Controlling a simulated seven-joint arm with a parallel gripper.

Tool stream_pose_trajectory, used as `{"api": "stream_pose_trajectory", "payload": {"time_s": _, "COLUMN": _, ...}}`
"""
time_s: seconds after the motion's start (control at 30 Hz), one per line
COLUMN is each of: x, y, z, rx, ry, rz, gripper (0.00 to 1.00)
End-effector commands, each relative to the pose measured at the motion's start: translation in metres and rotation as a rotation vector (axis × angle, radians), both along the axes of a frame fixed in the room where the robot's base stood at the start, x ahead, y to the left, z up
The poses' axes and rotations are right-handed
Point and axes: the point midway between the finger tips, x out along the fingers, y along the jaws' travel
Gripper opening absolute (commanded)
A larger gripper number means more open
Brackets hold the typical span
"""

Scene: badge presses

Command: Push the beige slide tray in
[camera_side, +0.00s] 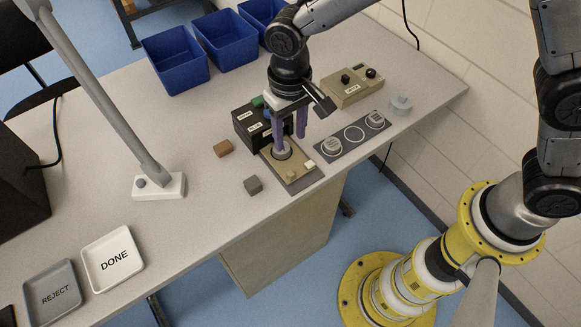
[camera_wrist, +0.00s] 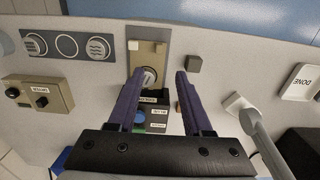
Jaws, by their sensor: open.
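The beige slide tray (camera_side: 294,175) sticks out from the black press (camera_side: 247,127) toward the table's front edge, lying on a dark grey plate. A round metallic die sits on the tray at its press end, and a small cream block is at the outer corner. The tray also shows in the wrist view (camera_wrist: 150,53), beyond my fingertips. My gripper (camera_side: 291,139) points down over the press end of the tray, its two purple fingers apart with nothing between them. In the wrist view, my gripper (camera_wrist: 159,72) hides part of the press. I cannot tell whether a fingertip touches the die.
A grey strip with round discs (camera_side: 354,134) lies right of the tray, and a beige control box (camera_side: 349,87) stands behind it. A brown block (camera_side: 223,148) and a dark grey block (camera_side: 253,185) lie to the left. Blue bins (camera_side: 176,60) stand at the back.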

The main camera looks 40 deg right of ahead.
Motion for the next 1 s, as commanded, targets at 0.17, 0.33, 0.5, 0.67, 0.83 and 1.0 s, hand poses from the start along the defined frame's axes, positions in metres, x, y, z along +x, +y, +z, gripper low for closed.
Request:
{"api": "stream_pose_trajectory", "payload": {"time_s": 0.17, "x": -0.001, "y": -0.002, "z": -0.029, "rx": -0.004, "ry": 0.006, "rz": -0.001, "gripper": 0.50}}
{"api": "stream_pose_trajectory", "payload": {"time_s": 0.33, "x": -0.001, "y": -0.002, "z": -0.063, "rx": -0.004, "ry": 0.006, "rz": -0.002, "gripper": 0.50}}
{"api": "stream_pose_trajectory", "payload": {"time_s": 0.5, "x": -0.001, "y": -0.002, "z": -0.094, "rx": -0.002, "ry": 0.003, "rz": -0.002, "gripper": 0.50}}
{"api": "stream_pose_trajectory", "payload": {"time_s": 0.67, "x": 0.000, "y": -0.002, "z": -0.117, "rx": -0.002, "ry": 0.002, "rz": -0.002, "gripper": 0.50}}
{"api": "stream_pose_trajectory", "payload": {"time_s": 0.83, "x": 0.000, "y": -0.002, "z": -0.129, "rx": 0.000, "ry": 0.000, "rz": -0.002, "gripper": 0.50}}
{"api": "stream_pose_trajectory", "payload": {"time_s": 1.0, "x": 0.000, "y": -0.001, "z": -0.132, "rx": 0.000, "ry": 0.000, "rz": -0.002, "gripper": 0.50}}
